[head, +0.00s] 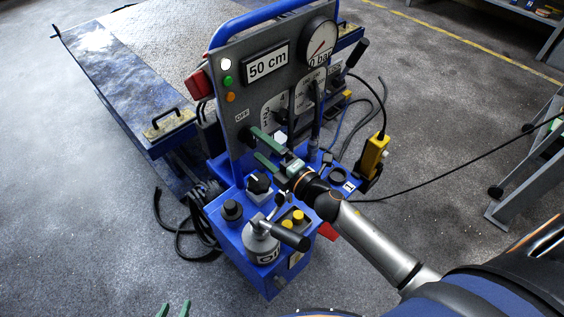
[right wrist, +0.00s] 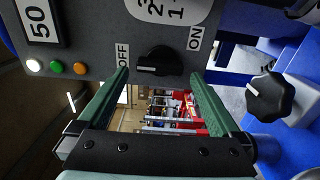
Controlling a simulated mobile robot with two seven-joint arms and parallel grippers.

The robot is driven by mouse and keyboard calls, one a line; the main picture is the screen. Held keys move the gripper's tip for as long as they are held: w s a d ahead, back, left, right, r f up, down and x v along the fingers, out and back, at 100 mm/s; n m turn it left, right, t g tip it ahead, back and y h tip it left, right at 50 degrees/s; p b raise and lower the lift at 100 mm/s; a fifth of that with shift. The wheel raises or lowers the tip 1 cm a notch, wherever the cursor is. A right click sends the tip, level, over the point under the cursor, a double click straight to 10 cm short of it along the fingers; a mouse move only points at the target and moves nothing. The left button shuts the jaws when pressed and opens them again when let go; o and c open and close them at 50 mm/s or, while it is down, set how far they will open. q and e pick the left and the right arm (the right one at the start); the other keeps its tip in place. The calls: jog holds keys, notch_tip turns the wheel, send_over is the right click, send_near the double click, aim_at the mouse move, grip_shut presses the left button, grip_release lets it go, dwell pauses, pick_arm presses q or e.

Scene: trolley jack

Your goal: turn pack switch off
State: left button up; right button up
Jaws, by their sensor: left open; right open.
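The pack switch (right wrist: 160,62) is a black rotary knob on the grey panel (head: 255,95). In the right wrist view it sits between an OFF label (right wrist: 123,55) on the left and an ON label (right wrist: 195,38) on the right. Its white mark is at its left end, on the OFF side. My right gripper (head: 256,143) is open in front of the panel; its green fingertips (right wrist: 160,75) lie either side of the knob, with nothing gripped. In the head view the gripper hides the knob. My left gripper (head: 174,308) is open at the bottom edge, far from the panel.
White, green (head: 228,80) and orange lamps, a 50 cm display (head: 267,65) and a gauge (head: 319,42) are on the panel. Below stand a black star knob (head: 259,183), yellow buttons (head: 293,218) and a lever (head: 290,236). A yellow pendant (head: 374,157) hangs at right.

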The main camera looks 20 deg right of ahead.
jog(key=b+v, duration=0.1)
jog(key=v, duration=0.8)
jog(key=shift+s, duration=0.1)
jog(key=shift+v, duration=0.85)
jog(key=s+d+f+m+g+h, duration=0.35)
jog(key=d+m+h, duration=0.4)
jog(key=m, duration=0.65)
jog(key=s+a+f+m+g+y, duration=0.1)
jog(key=s+a+f+m+g, duration=0.15)
jog(key=s+g, duration=0.35)
jog(key=s+a+f+m+g, duration=0.2)
jog(key=s+a+m+g, duration=0.15)
jog(key=s, duration=0.35)
jog(key=w+a+t+y+p, duration=0.1)
jog(key=p, duration=0.2)
jog(key=w+a+f+t+p, duration=0.1)
jog(key=a+t+p, duration=0.1)
jog(key=p, duration=0.1)
jog(key=w+a+t+y+p, duration=0.1)
jog(key=t+p, duration=0.1)
jog(key=p, duration=0.2)
jog(key=shift+w+a+f+y, duration=0.2)
jog(key=shift+a+y, duration=0.05)
jog(key=shift+y, duration=0.1)
